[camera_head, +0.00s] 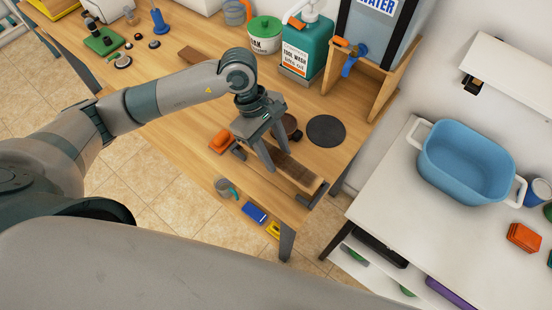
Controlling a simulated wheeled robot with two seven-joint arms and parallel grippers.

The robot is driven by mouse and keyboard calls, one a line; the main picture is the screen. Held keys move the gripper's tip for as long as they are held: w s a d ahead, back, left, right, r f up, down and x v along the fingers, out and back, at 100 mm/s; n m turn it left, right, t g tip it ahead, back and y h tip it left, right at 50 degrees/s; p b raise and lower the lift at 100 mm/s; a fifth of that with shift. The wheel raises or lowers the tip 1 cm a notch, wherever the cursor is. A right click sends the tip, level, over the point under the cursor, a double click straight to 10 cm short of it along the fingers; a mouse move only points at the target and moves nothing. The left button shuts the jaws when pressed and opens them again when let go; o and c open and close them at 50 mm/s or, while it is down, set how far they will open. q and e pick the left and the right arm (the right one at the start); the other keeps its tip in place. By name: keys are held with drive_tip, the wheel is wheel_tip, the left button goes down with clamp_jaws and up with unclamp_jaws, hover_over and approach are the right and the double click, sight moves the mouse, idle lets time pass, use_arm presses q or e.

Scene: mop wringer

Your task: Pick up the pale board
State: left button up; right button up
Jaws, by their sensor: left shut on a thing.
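My left gripper (268,153) comes down from above at the right end of the wooden workbench. Its fingers are closed on a long, flat board (301,173), pale along its edges with a browner face. The board lies low over the bench, near its front right corner. Whether it touches the surface below cannot be told. The fingers and gripper body hide part of the board's left end. My right gripper is not in view.
A round dark disc (326,131) lies just behind the board, and an orange block (221,141) lies to its left. A teal jug (306,48) and water dispenser stand behind. A blue tub (466,160) sits on the white table at right.

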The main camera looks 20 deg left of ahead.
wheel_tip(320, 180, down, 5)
drive_tip(key=b, duration=0.4)
use_arm(q)
drive_tip(key=s+d+r+p, duration=0.1)
drive_tip(key=s+r+p, duration=0.7)
drive_tip(key=s, duration=0.3)
drive_tip(key=shift+s, duration=0.3)
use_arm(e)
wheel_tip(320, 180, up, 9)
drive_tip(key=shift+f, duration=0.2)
use_arm(q)
drive_tip(key=w+a+m+g+y+b, duration=0.1)
drive_tip(key=w+a+m+b, duration=0.1)
drive_tip(key=w+m+b, duration=0.1)
drive_tip(key=w+a+f+m+g+y+b, duration=0.1)
drive_tip(key=w+a+m+b, duration=0.2)
drive_tip(key=w+m, duration=0.2)
drive_tip(key=w+a+f+m+y+b, duration=0.1)
drive_tip(key=w+a+m+b, duration=0.1)
drive_tip(key=w+m, duration=0.3)
drive_tip(key=shift+a+f+g+y+b, duration=0.2)
drive_tip(key=shift+a+g+y+b, duration=0.2)
drive_tip(key=shift+b, duration=0.15)
drive_tip(key=shift+w+a+r+m, duration=0.35)
drive_tip(key=shift+w+m, duration=0.1)
drive_tip(key=shift+m, duration=0.05)
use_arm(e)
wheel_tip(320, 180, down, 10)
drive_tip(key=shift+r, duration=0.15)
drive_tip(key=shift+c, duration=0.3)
